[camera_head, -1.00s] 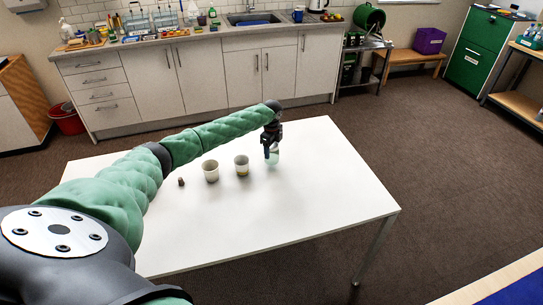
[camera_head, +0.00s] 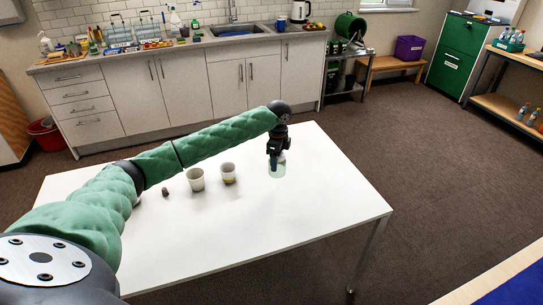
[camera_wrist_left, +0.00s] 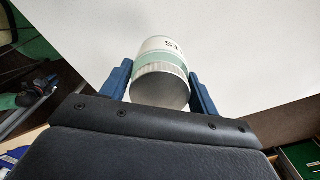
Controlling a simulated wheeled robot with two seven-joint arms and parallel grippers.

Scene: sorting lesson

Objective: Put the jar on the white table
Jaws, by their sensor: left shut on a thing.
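The white table (camera_head: 250,235) stands in front of me. The jar (camera_head: 277,170), pale green and white with a ribbed lid, is at the far right part of the table in the head view. My left gripper (camera_head: 277,152) is shut on it from above. In the left wrist view the jar (camera_wrist_left: 161,62) sits between the two blue fingers (camera_wrist_left: 161,88), lid towards the camera. I cannot tell whether its base touches the table top. My right gripper is in neither view.
Two pale cups, the left one (camera_head: 196,180) and the right one (camera_head: 228,173), stand left of the jar. A small brown object (camera_head: 165,191) is further left. The table's front and right are clear. A kitchen counter (camera_head: 180,54) runs behind.

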